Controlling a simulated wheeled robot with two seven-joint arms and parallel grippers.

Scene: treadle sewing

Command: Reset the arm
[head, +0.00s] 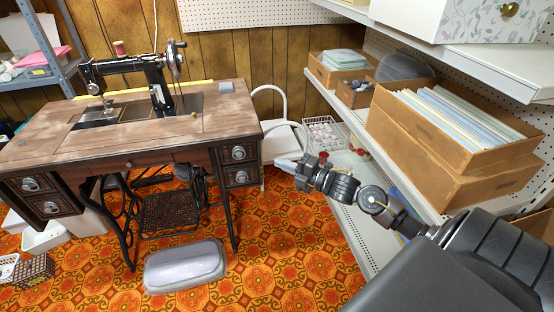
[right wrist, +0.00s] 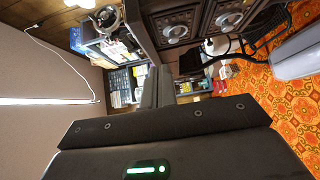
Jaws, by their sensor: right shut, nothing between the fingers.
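My right arm reaches in from the lower right in the head view, bent toward the middle. Its gripper (head: 287,164) points left and hangs in the air, in front of the shelf unit and to the right of the sewing table's drawers. The gripper is shut and empty. In the right wrist view its closed fingers (right wrist: 157,88) show as a dark strip in the middle with nothing held. My left arm and left gripper are not in view.
The treadle sewing table (head: 55,143) with its black machine (head: 155,80) stands at the left. A white shelf unit (head: 345,120) holding cardboard boxes (head: 440,130) stands close on the right.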

